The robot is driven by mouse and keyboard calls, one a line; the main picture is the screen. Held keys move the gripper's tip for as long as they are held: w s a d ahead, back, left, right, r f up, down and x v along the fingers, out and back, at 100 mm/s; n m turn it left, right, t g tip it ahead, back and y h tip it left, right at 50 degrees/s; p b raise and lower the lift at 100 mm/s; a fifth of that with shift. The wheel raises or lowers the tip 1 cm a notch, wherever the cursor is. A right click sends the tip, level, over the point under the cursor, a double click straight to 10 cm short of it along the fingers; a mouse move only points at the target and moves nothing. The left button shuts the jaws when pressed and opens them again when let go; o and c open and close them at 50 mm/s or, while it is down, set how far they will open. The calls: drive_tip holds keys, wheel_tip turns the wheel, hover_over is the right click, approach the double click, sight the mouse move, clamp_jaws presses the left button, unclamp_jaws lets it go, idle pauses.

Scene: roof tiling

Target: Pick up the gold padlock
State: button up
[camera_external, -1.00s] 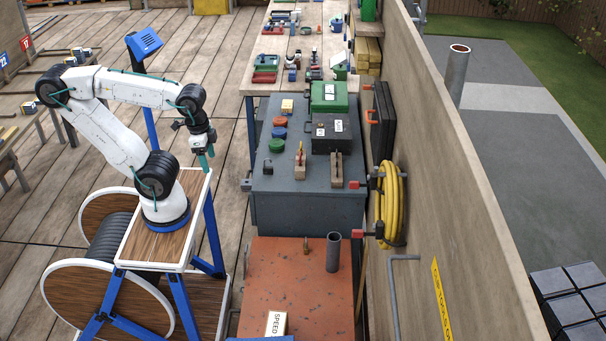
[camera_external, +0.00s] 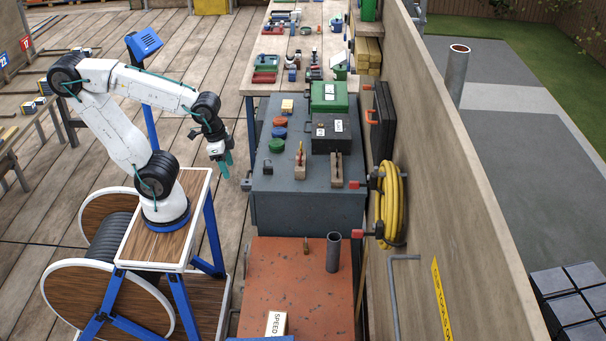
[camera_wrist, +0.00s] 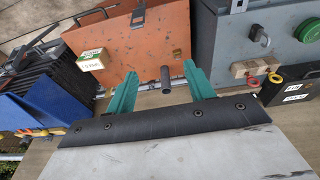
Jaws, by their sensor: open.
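A small brass-coloured piece (camera_external: 306,245) stands on the orange-red bench top, left of a grey pipe; it is too small to tell for certain that it is the gold padlock. A dark padlock-shaped thing (camera_external: 267,166) stands near the left edge of the grey chest. I cannot make out a gold padlock in the wrist view. My gripper (camera_external: 227,166) is open and empty, in the air left of the grey chest, with its teal fingers pointing down. In the wrist view the fingers (camera_wrist: 160,88) are apart, with a short dark cylinder (camera_wrist: 165,79) beyond them.
The grey chest (camera_external: 305,212) carries red, blue and green round pieces, small wooden blocks and a black case (camera_external: 330,134). The grey pipe (camera_external: 333,252) rises from the orange-red bench (camera_external: 262,283). A wall with a yellow hose (camera_external: 390,205) bounds the right.

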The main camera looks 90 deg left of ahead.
drive_tip(key=w+f+t, duration=0.2)
drive_tip(key=w+f, duration=0.7)
drive_tip(key=w, duration=0.4)
drive_tip(key=n+t+y, duration=0.2)
drive_tip(key=t, duration=0.4)
hover_over(306, 249)
drive_tip(key=s, duration=0.2)
wheel_tip(306, 249, down, 20)
drive_tip(key=shift+t+y, duration=0.3)
drive_tip(key=shift+t, duration=0.5)
drive_tip(key=s+f, duration=0.1)
drive_tip(key=f, duration=0.3)
drive_tip(key=s+a+f, duration=0.1)
drive_tip(key=f, duration=0.1)
drive_tip(key=shift+s+f, duration=0.3)
drive_tip(key=shift+f, duration=0.1)
drive_tip(key=shift+s+f+t, duration=0.3)
drive_tip(key=shift+s+f, duration=0.1)
drive_tip(key=x, duration=0.7)
drive_tip(key=shift+w+f, duration=0.15)
drive_tip(key=shift+w, duration=0.2)
clamp_jaws()
